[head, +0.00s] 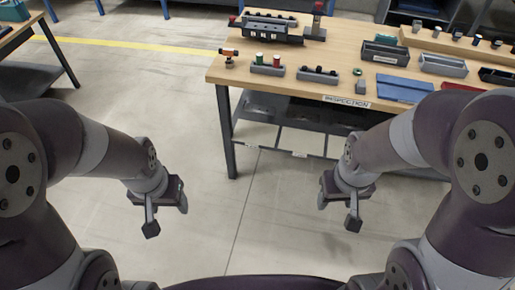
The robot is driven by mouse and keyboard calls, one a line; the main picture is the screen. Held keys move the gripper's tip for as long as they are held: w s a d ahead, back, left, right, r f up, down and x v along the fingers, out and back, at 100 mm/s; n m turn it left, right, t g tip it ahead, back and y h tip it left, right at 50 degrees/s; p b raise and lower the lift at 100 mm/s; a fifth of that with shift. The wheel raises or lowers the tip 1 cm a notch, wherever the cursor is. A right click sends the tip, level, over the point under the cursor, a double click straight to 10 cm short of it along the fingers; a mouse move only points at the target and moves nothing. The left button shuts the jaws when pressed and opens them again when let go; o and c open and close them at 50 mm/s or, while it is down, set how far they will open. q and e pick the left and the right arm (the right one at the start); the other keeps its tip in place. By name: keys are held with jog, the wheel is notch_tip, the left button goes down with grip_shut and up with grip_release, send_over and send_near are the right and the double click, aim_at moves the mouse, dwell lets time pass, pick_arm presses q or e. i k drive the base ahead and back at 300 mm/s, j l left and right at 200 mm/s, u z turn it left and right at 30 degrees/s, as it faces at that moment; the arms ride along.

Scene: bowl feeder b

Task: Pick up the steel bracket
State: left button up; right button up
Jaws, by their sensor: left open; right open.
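I cannot pick out the steel bracket for certain; the parts on the wooden workbench (310,88) are too small to tell. A small grey metal piece (361,87) sits near the bench's front edge, above the "INSPECTION" label. My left gripper (167,213) is open and empty over the bare floor, left of the bench. My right gripper (339,211) is open and empty over the floor in front of the bench. Both grippers are apart from the bench and its parts.
A blue tray (405,88), a grey open bin (443,65) and a dark bin (386,51) stand on the bench's right half. Bare floor lies between my arms.

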aim_at(247, 24)
jog(key=l+z, duration=0.1)
jog(key=z, duration=0.9)
jog(key=i+j+u, duration=0.3)
jog(key=i, duration=1.2)
jog(key=i+l+u, duration=0.1)
jog(key=i+u, duration=0.25)
jog(key=i, duration=1.15)
